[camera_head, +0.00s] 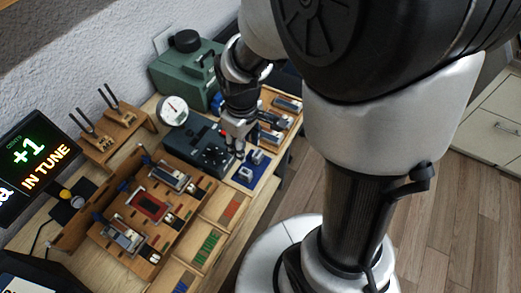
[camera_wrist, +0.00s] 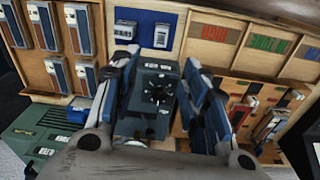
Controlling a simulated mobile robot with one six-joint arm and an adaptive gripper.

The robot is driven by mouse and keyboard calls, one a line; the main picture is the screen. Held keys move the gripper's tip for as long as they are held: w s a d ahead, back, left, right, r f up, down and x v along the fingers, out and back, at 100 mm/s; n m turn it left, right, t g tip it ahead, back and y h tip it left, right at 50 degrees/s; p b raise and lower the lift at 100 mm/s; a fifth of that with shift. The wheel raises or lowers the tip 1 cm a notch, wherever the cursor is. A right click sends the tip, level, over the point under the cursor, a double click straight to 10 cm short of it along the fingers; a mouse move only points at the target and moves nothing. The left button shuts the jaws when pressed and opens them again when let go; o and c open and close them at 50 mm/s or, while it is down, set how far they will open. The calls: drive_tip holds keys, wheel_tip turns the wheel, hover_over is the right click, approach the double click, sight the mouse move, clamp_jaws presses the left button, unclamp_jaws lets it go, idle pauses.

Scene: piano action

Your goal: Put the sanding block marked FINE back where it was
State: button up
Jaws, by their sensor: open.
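My gripper (camera_head: 240,153) is open and points down near the dark dial box and the blue mat. In the wrist view its two fingers (camera_wrist: 160,66) stand apart, with nothing held between them. Two small grey-white blocks sit on the blue mat, one at the left (camera_wrist: 126,30) and one at the right (camera_wrist: 161,36). The blue mat (camera_wrist: 144,17) also shows in the head view (camera_head: 246,181). Any lettering on the blocks is too small to read, so I cannot tell which is marked FINE.
The dark dial box (camera_wrist: 155,90) lies below the open fingers in the wrist view. A wooden tray (camera_wrist: 58,15) holds several grey and brown pieces. A wooden rack (camera_head: 100,225) and trays of coloured strips (camera_head: 208,242) stand nearby. A green case (camera_head: 185,75) is behind.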

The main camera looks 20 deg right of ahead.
drive_tip(key=s+r+m+t, duration=0.3)
drive_tip(key=s+r+m, duration=0.3)
drive_tip(key=s+r, duration=0.8)
drive_tip(key=shift+r+t, duration=0.4)
drive_tip(key=shift+r, duration=0.5)
drive_tip(key=shift+c, duration=0.9)
drive_tip(key=shift+a, duration=0.1)
